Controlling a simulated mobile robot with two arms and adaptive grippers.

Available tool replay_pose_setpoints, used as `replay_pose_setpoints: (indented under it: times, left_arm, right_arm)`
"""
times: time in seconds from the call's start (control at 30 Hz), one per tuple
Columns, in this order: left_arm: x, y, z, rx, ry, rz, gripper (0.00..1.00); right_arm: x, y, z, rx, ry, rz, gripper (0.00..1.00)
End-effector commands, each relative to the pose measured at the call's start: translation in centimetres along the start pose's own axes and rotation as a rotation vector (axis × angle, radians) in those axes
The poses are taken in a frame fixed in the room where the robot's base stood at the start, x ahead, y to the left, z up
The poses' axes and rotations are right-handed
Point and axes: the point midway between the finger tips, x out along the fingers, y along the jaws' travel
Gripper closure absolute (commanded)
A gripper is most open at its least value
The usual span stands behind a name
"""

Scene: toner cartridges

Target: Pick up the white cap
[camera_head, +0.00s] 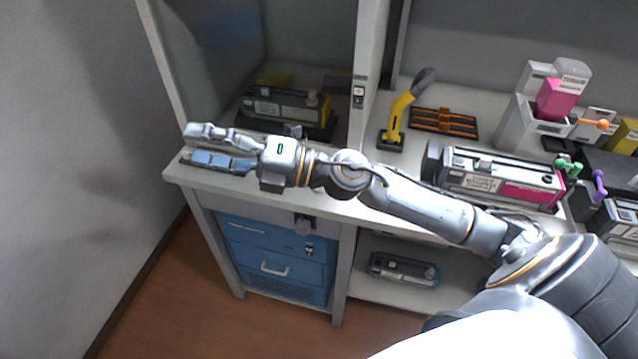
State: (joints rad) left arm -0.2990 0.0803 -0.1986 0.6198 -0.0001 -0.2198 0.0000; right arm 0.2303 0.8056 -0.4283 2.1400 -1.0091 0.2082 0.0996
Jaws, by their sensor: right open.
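My right arm reaches across from the lower right, and my right gripper (190,146) is open at the bench's left front corner, in front of the glass-fronted cabinet. A pale upper finger and a blue-grey part below it show there; I see nothing held between them. I cannot clearly make out a white cap. A dark toner cartridge (268,107) in the cabinet, behind my gripper, carries a small pale knob (312,99) on top, but I cannot tell whether that is a cap. My left gripper is not in view.
A yellow-handled tool (399,118) and a dark tray with orange strips (443,122) stand behind my forearm. A magenta-ended cartridge (500,178) lies at right, near green and purple pegs (598,184). The bench's front edge and a blue drawer unit (270,250) lie below my gripper.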

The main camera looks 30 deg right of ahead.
Motion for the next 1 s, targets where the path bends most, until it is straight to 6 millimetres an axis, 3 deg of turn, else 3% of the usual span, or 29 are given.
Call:
replay_pose_setpoints:
  times: [0.1, 0.17, 0.23, 0.33, 0.4, 0.53, 0.67, 1.0]
  left_arm:
    - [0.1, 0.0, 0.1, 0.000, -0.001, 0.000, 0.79]
    - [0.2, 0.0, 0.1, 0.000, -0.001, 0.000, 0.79]
    - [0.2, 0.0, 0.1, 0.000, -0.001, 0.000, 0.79]
    - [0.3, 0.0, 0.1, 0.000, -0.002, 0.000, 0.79]
    - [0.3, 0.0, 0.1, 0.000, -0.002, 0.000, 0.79]
    - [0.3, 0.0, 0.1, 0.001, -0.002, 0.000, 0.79]
    - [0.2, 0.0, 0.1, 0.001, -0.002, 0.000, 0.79]
    - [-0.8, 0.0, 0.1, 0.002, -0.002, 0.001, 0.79]
  right_arm:
    - [-1.6, -2.3, -1.9, -0.333, 0.332, -0.197, 0.45]
    - [-3.7, -4.3, -1.5, -0.472, 0.473, -0.335, 0.45]
    - [-7.0, -6.6, 0.3, -0.606, 0.605, -0.520, 0.45]
    - [-12.3, -8.4, 4.1, -0.734, 0.732, -0.785, 0.45]
    - [-15.8, -8.8, 6.8, -0.783, 0.782, -0.949, 0.45]
    - [-20.3, -8.4, 10.2, -0.820, 0.825, -1.160, 0.45]
    - [-22.1, -8.7, 11.4, -0.822, 0.840, -1.243, 0.45]
    - [-21.4, -14.8, 10.8, -0.821, 0.843, -1.246, 0.45]
